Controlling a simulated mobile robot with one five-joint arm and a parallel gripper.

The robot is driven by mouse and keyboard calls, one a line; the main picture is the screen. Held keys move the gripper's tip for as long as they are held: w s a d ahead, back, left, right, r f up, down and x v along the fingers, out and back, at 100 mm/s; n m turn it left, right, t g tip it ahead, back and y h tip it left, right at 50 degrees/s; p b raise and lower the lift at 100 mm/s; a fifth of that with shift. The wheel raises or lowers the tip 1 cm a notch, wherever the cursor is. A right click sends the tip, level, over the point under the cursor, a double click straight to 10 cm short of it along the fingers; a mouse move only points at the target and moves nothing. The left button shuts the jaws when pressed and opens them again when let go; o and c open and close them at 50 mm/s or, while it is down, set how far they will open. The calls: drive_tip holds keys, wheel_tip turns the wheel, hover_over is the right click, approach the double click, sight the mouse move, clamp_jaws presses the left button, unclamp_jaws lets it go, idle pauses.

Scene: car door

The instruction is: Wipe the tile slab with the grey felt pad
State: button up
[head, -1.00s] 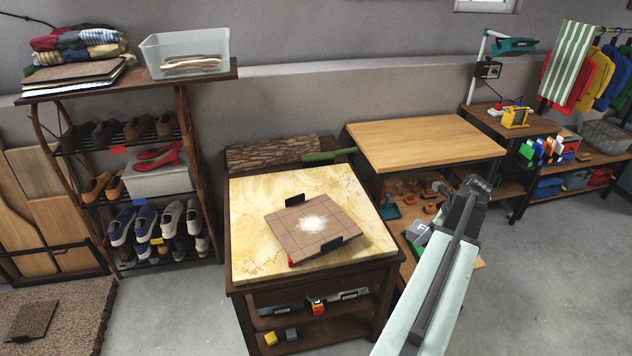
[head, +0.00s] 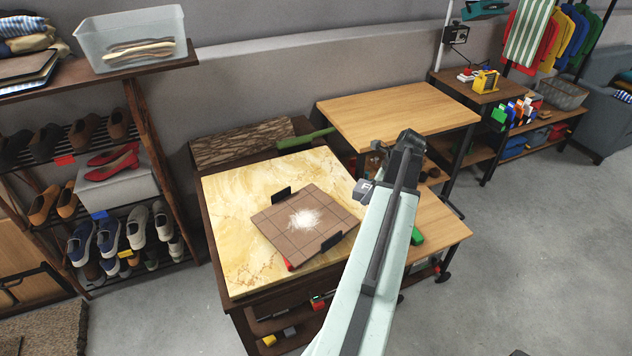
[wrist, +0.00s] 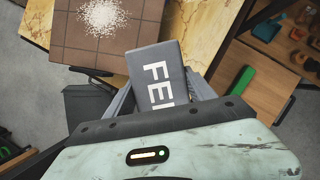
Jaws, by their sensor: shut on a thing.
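The brown tile slab (head: 281,221) lies on the marble-topped table, with a patch of white powder (head: 304,217) near its middle. Two black clamps (head: 331,241) sit at opposite edges of the slab. My gripper (head: 372,187) is shut on the grey felt pad (head: 364,190), to the right of the slab and apart from it in the picture. In the wrist view the pad (wrist: 158,72) carries white letters that begin "FE", and the slab (wrist: 68,45) shows beyond it at upper left. My arm hides part of the gripper in the head view.
The marble tabletop (head: 228,200) is bare left of the slab. A wooden table (head: 395,108) stands behind at right, and a shoe rack (head: 150,110) stands at left.

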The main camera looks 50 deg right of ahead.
drive_tip(key=w+a+n, duration=0.1)
drive_tip(key=w+a, duration=0.2)
drive_tip(key=w, duration=0.6)
drive_tip(key=w+a+f+n+y, duration=0.1)
drive_tip(key=w+a+n, duration=0.1)
drive_tip(key=w, duration=0.6)
drive_tip(key=shift+w+a+b, duration=0.35)
drive_tip(key=shift+a+b, duration=0.1)
drive_tip(key=shift+a, duration=0.35)
